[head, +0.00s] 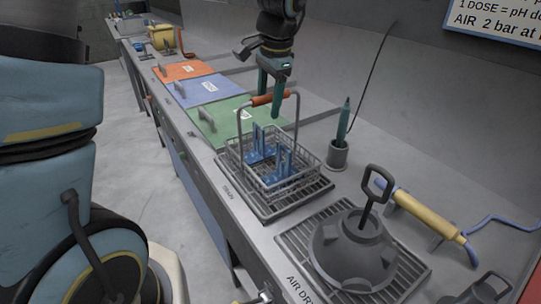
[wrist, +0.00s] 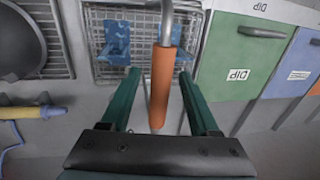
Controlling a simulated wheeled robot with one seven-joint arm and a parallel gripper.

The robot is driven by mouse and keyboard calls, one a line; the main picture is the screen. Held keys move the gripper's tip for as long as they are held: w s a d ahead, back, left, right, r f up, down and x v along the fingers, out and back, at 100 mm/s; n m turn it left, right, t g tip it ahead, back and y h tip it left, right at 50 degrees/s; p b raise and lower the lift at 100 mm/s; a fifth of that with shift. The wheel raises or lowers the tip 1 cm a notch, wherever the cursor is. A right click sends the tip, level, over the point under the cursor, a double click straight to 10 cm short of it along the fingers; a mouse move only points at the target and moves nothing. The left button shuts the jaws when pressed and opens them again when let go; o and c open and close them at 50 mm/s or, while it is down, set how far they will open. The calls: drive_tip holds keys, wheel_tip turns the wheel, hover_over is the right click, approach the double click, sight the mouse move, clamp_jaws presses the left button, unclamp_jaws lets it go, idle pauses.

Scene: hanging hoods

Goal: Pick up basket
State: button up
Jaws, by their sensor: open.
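The wire basket (head: 262,178) stands on a dark drain grate (head: 300,196) on the counter, with blue pieces (head: 268,150) inside. Its tall handle has an orange-brown grip (head: 270,98), which also shows in the wrist view (wrist: 162,82). My gripper (head: 272,88) is above the basket at the handle's grip. In the wrist view my gripper (wrist: 164,88) is open, with one green finger on each side of the orange grip and gaps on both sides. The basket's mesh (wrist: 118,72) lies beyond the fingers in that view.
Green (head: 222,118), blue (head: 195,90) and orange (head: 184,70) lids line the counter beyond the basket. A holder (head: 338,154) with a teal-handled tool stands to the right. A grey dome (head: 352,248) sits on a nearer grate, beside a yellow cylinder (head: 428,214).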

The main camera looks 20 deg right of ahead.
drive_tip(key=f, duration=0.2)
drive_tip(key=shift+w+f, duration=0.3)
drive_tip(key=shift+c, duration=0.4)
clamp_jaws()
drive_tip(key=shift+r, duration=0.1)
idle(0.7)
